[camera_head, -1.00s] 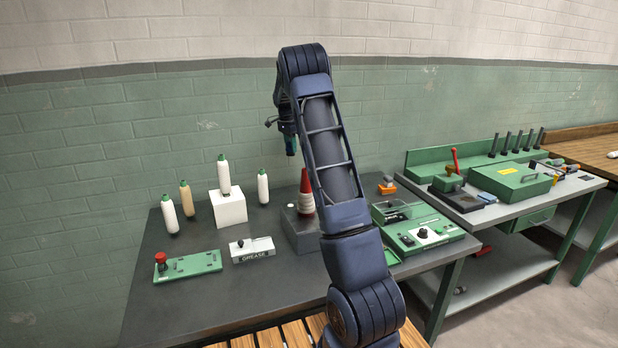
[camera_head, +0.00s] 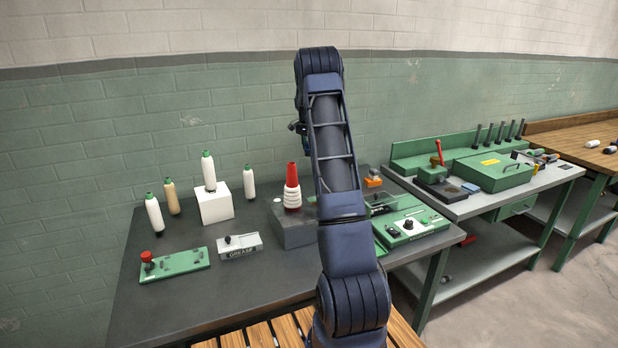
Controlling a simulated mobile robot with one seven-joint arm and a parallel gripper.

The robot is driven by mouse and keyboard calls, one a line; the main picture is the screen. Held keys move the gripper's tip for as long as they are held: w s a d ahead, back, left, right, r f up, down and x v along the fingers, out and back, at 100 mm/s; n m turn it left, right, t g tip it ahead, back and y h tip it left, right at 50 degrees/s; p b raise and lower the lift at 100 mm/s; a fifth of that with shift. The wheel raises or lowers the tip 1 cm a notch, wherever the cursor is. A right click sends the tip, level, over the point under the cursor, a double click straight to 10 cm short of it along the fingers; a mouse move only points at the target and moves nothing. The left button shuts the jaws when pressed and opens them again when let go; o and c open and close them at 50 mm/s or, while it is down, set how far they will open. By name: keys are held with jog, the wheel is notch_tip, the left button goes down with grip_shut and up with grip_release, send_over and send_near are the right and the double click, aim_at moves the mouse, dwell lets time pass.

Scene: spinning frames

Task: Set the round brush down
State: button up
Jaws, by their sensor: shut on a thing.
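My arm rises through the middle of the view and bends over at the top. Only the edge of my gripper (camera_head: 298,128) shows, at the left side of the arm link, above the back of the dark workbench (camera_head: 170,304). Its fingers are hidden behind the arm. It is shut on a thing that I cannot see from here. I cannot make out a round brush anywhere in view.
On the bench stand several green-capped bottles, one on a white block (camera_head: 215,208), a red-topped cone (camera_head: 292,186) on a grey block, a GREASE holder (camera_head: 239,245), and a green plate (camera_head: 176,264). A green machine (camera_head: 413,229) stands right. The bench's front left is bare.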

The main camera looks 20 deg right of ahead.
notch_tip(320, 180, down, 15)
jog(key=shift+r, duration=0.15)
dwell(0.4)
jog(key=o, duration=1)
jog(key=shift+c, duration=0.2)
